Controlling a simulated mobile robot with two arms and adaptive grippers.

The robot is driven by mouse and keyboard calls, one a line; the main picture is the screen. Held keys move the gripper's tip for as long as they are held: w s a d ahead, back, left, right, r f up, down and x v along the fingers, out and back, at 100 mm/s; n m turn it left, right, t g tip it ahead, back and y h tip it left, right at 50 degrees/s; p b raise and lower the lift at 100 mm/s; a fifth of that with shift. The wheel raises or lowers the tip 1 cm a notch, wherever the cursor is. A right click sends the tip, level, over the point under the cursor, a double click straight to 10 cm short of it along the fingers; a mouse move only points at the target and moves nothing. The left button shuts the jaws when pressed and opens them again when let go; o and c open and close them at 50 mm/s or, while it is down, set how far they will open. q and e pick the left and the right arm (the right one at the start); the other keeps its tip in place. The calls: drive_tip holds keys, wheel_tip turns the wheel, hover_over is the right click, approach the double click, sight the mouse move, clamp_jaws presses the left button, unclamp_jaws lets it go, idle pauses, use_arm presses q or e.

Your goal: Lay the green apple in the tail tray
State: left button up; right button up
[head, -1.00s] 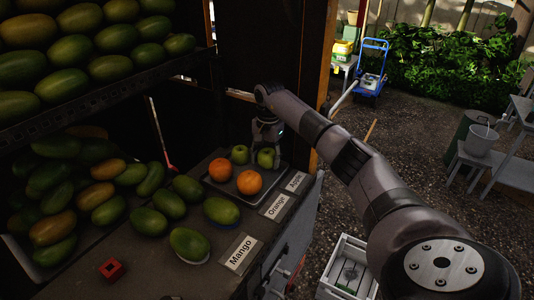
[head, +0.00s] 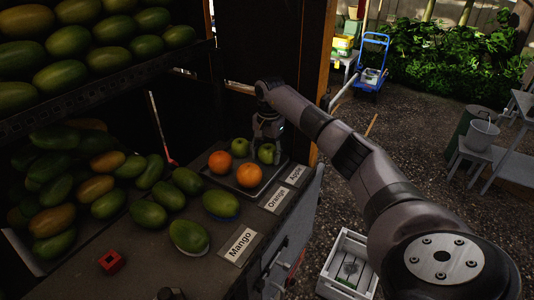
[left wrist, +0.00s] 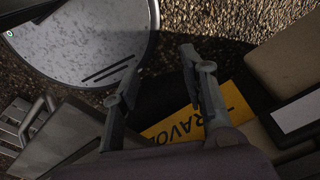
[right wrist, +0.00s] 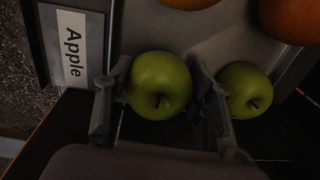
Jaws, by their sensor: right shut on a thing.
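One green apple (head: 266,153) is between the fingers of my right gripper (head: 266,140), at the back right corner of the fruit tray (head: 249,196). In the right wrist view this apple (right wrist: 160,85) sits between the two fingers, which are shut on it. A second green apple (head: 240,147) lies just to its left in the head view; in the right wrist view it (right wrist: 246,90) is beside the outer side of the right finger. Whether the held apple touches the tray is unclear. My left gripper (left wrist: 157,75) is open and empty. I cannot identify a separate tail tray.
Two oranges (head: 249,175) lie in the fruit tray. An Apple label (right wrist: 72,47) is beside it. Several mangoes (head: 188,236) and a red block (head: 111,262) are on the counter. A white crate (head: 347,265) stands on the ground. A yellow sign (left wrist: 190,120) is below my left gripper.

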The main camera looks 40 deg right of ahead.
sight(267, 147)
drive_tip(key=shift+f, duration=0.2)
drive_tip(key=shift+f+b, duration=0.6)
drive_tip(key=shift+f, duration=0.1)
idle(1.0)
drive_tip(key=o, duration=1.4)
drive_tip(key=shift+d+r+p, duration=0.1)
drive_tip(key=shift+r+p, duration=0.8)
drive_tip(key=shift+r, duration=0.45)
drive_tip(key=shift+r+p, duration=0.5)
drive_tip(key=shift+r, duration=2.1)
